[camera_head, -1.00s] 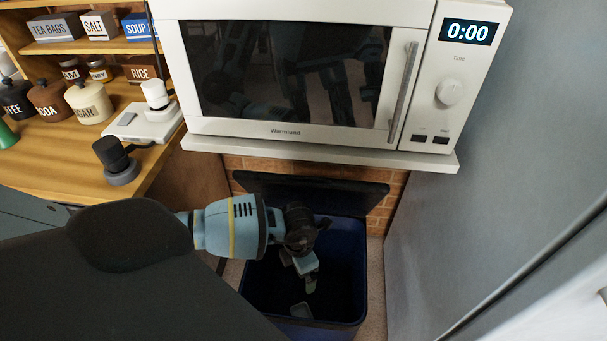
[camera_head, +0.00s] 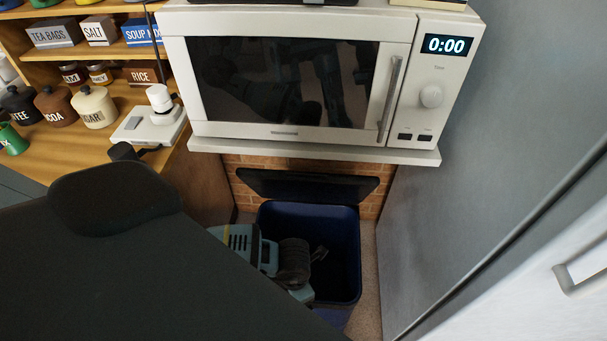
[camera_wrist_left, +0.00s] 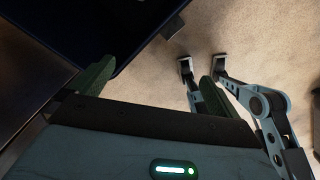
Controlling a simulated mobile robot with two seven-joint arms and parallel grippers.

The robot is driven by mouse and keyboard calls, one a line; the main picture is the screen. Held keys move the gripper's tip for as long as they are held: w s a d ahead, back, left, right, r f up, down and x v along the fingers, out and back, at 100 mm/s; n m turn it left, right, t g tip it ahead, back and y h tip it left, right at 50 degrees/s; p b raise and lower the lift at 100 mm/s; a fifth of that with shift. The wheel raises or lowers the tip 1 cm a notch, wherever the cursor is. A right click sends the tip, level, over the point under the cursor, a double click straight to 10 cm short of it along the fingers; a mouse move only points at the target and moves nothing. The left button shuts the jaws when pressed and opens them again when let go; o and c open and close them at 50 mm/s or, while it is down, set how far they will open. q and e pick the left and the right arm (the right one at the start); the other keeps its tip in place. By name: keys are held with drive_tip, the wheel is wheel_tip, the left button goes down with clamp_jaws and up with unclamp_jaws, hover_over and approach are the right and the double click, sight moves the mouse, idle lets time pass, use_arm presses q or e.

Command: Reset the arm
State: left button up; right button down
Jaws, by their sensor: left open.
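My left arm comes in from the left in the head view, with its blue and dark wrist over the front left side of the blue bin (camera_head: 335,225). The left gripper (camera_head: 303,294) is low at the bin's near left rim, and its fingertips are hidden there. In the left wrist view the left gripper (camera_wrist_left: 150,82) has its two green fingers wide apart with nothing between them. Dark bin wall shows at the upper left there, and pale floor (camera_wrist_left: 250,35) lies beyond the fingers. My right gripper cannot be made out in the head view.
The black bin lid (camera_head: 308,186) stands open against the brick wall. A white microwave (camera_head: 300,131) on a shelf overhangs the bin. A wooden counter (camera_head: 60,150) with jars stands left, a grey panel (camera_head: 425,200) right. A small grey thing (camera_head: 319,254) shows inside the bin.

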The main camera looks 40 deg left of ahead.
drive_tip(key=shift+s, duration=0.1)
idle(0.3)
